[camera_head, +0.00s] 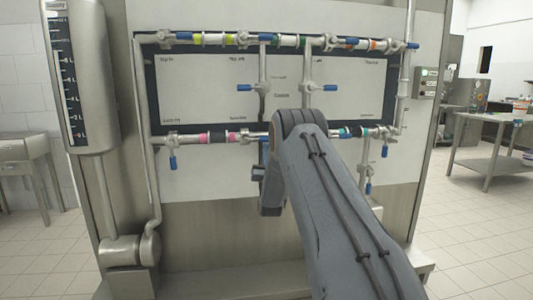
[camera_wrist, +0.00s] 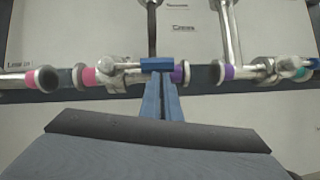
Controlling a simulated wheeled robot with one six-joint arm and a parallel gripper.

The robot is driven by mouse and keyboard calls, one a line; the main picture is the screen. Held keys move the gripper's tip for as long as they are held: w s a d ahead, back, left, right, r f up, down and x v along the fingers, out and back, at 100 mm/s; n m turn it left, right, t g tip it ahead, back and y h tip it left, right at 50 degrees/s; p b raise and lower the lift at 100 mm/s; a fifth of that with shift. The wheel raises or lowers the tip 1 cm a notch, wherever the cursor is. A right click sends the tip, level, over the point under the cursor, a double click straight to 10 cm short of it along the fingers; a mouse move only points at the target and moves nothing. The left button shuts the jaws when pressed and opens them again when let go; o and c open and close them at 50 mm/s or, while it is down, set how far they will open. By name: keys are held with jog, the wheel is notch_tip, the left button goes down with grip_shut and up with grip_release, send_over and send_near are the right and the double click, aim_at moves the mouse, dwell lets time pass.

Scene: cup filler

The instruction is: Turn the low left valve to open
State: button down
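The low left valve (camera_wrist: 112,73) sits on the lower pipe between pink and purple bands in the wrist view. Its blue handle (camera_wrist: 157,65) lies level along the pipe, pointing right. My gripper (camera_wrist: 160,80) has its two blue fingers close together, with the tips at the lower edge of the handle. They look shut; no part of the handle shows between them, and I cannot tell whether they touch it. In the head view my gripper (camera_head: 264,150) is in front of the lower pipe, below the panel's middle, and my arm hides much of this valve.
Another low valve with a hanging blue handle (camera_head: 173,162) is to the left. Two middle valves with level blue handles (camera_head: 245,87) (camera_head: 329,87) are above. A hanging handle (camera_head: 368,188) is at lower right. A gauge tank (camera_head: 95,80) stands at left. Space below the lower pipe is mostly clear.

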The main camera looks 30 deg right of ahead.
jog(key=s+a+f+b, duration=0.1)
jog(key=s+a+f, duration=0.1)
jog(key=s+f, duration=0.6)
jog(key=shift+s+a+f+b, duration=0.3)
jog(key=shift+s+f+b, duration=0.1)
jog(key=shift+f, duration=0.35)
